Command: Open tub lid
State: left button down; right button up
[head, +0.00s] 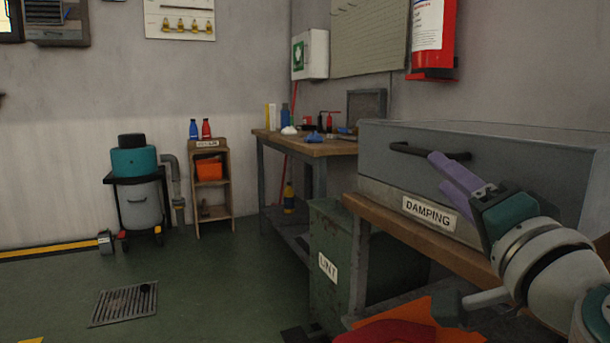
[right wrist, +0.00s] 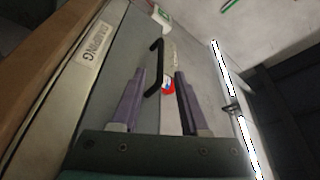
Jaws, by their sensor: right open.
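The grey tub (head: 375,190) labelled DAMPING stands on a wooden bench at the right of the head view. Its big grey lid (head: 560,165) looks down. A black bar handle (head: 408,150) is on the lid's front; it also shows in the right wrist view (right wrist: 156,48). My right gripper (head: 438,172), with purple fingers, is open at the handle. In the wrist view the near end of the handle appears between the open fingertips (right wrist: 158,76); I cannot tell whether they touch it. My left gripper is not in view.
A green LINT bin (head: 335,228) stands below the bench edge (head: 400,228). An orange and red thing (head: 400,331) lies low in front. A second workbench (head: 300,147) with tools stands behind. The green floor at left is mostly clear around a drain grate (head: 124,304).

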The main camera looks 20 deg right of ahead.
aim_at(417, 152)
jog(key=x, duration=0.9)
jog(key=shift+w+d+r, duration=0.1)
jog(key=shift+w+r, duration=0.05)
jog(key=shift+w, duration=0.05)
jog(key=shift+c, duration=0.2)
grip_shut()
dwell(1.0)
